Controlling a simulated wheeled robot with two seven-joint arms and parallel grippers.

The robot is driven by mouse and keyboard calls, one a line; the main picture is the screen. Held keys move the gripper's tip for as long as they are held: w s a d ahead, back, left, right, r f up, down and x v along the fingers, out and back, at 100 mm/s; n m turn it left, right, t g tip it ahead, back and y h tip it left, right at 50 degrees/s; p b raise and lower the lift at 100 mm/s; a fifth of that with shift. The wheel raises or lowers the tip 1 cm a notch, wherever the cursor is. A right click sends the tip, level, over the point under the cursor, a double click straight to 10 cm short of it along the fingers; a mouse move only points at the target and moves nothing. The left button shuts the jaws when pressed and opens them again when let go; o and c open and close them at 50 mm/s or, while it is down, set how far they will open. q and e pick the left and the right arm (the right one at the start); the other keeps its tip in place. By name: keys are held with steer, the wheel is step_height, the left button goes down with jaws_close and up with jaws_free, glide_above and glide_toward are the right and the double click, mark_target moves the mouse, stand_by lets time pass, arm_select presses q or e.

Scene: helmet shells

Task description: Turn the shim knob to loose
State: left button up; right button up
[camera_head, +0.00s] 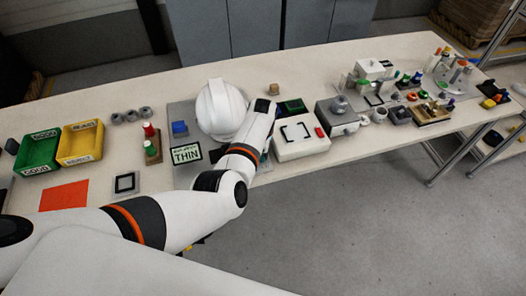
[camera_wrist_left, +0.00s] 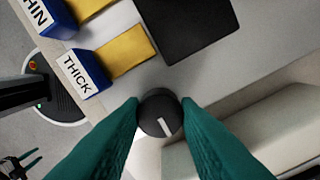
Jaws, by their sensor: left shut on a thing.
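In the left wrist view a round black knob (camera_wrist_left: 160,113) with a white pointer line sits between the two teal fingertips of my left gripper (camera_wrist_left: 161,116). The fingers are shut on its sides. The pointer slants slightly; no marks around the knob are readable. In the head view my left gripper (camera_head: 262,106) is at the table beside the white helmet shell (camera_head: 219,109), and its fingers and the knob are hidden there. A sign (camera_head: 186,154) reading THIN stands in front of the helmet. My right gripper (camera_wrist_left: 22,165) shows small at the wrist view's lower left, fingers apart.
In the wrist view, blue blocks with yellow strips lie close by, one labelled THICK (camera_wrist_left: 82,72). A dark plate (camera_wrist_left: 185,28) is beside them. In the head view, a white box (camera_head: 300,143), a green tray (camera_head: 39,152) and a yellow tray (camera_head: 81,143) stand on the table.

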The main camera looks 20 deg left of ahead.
arm_select(q)
steer(key=shift+w, duration=0.1)
stand_by(0.4)
steer(key=o, duration=0.7)
step_height(320, 180, up, 12)
steer(key=shift+b, duration=0.4)
